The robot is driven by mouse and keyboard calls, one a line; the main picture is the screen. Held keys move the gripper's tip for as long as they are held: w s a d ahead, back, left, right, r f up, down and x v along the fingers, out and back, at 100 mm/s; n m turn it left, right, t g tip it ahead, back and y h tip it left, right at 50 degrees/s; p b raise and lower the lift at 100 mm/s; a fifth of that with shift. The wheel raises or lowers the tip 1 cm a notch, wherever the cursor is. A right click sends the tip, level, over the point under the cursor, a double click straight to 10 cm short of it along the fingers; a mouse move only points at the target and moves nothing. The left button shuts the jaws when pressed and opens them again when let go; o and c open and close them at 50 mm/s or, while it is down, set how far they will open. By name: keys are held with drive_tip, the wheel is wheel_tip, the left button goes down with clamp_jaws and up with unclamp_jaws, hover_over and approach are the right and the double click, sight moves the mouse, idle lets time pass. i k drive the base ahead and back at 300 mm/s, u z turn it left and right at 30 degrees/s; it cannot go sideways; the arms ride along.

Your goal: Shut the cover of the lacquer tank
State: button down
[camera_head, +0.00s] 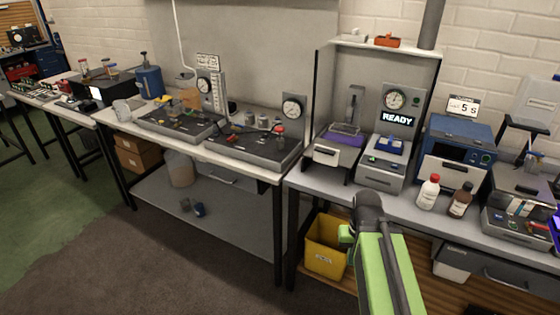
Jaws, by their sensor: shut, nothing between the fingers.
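No readable label marks the lacquer tank, so I cannot tell for sure which machine it is. A grey machine (512,192) at the right of the bench has a pale panel (537,98) standing raised above it on dark supports. This panel may be a cover, but I cannot confirm it. My green arm rises from the bottom of the view in front of the right bench, with its dark joint near the bench edge. My gripper does not show; the arm hides what is beyond it.
A yellow bin (325,257) stands under the right bench (330,184). A white bottle (428,192) and a brown bottle (460,200) stand near its front edge. A blue-topped machine (452,150) and a READY display unit (380,175) stand behind. Open floor (190,270) lies to the left.

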sight(327, 152)
drive_tip(key=u, duration=0.45)
drive_tip(key=k, duration=0.15)
drive_tip(key=u, duration=2.9)
drive_tip(key=k, duration=1.3)
drive_tip(key=z, duration=0.55)
drive_tip(key=i, duration=1)
drive_tip(key=z, duration=0.05)
